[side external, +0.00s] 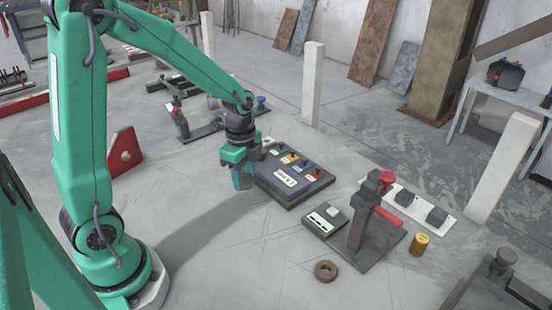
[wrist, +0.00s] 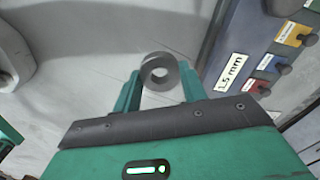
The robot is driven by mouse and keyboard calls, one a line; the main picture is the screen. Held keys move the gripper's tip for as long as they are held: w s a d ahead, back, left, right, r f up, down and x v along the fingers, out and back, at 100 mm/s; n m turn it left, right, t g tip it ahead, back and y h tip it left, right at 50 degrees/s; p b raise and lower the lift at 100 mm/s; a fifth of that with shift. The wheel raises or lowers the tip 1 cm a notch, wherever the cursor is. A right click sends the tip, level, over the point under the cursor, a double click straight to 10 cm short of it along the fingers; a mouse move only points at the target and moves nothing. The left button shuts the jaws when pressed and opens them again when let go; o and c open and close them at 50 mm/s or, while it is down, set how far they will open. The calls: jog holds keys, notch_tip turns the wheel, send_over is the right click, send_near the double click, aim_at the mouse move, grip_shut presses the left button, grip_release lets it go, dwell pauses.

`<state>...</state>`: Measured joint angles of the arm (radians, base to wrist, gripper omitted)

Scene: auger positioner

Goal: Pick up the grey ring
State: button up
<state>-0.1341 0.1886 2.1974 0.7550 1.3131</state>
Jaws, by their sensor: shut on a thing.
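The grey ring (wrist: 171,74) shows in the wrist view between the two green fingers of my gripper (wrist: 158,86). The fingers are shut on it from both sides, and its hole faces the camera. In the side external view my gripper (side external: 243,180) hangs beside the left edge of the dark labelled tray. The grey ring cannot be made out in that view.
The dark tray (side external: 283,198) holds several coloured, labelled parts. A brown ring (side external: 325,271) lies on the floor near a dark clamp post (side external: 361,226) with a red handle. A brass cylinder (side external: 419,244) stands to its right.

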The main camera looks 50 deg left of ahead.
jog(key=shift+s+d+r, duration=0.15)
jog(key=shift+d+r, duration=0.25)
jog(key=shift+d, duration=0.25)
jog(key=shift+s+d+r, duration=0.15)
jog(key=shift+d+r, duration=0.3)
jog(key=shift+d, duration=0.25)
jog(key=shift+s+d+r, duration=0.15)
jog(key=shift+d+r, duration=0.25)
jog(key=shift+d, duration=0.25)
jog(key=shift+w, duration=0.1)
jog(key=shift+w+a+r+n, duration=0.15)
jog(key=shift+w+a+n, duration=0.35)
jog(key=shift+w+a, duration=2.9)
jog(key=shift+w+a+r+n, duration=0.2)
jog(key=shift+w+a+n, duration=0.3)
jog(key=shift+w+a, duration=2.85)
jog(key=shift+w+a+r+n, duration=0.15)
jog(key=shift+w+a+n, duration=0.35)
jog(key=shift+w+a, duration=2.85)
jog(key=s+a, duration=0.2)
jog(key=shift+s+a, duration=0.35)
jog(key=shift+s, duration=0.05)
jog(key=shift+f, duration=0.2)
jog(key=shift+f, duration=1.2)
jog(key=shift+f, duration=3)
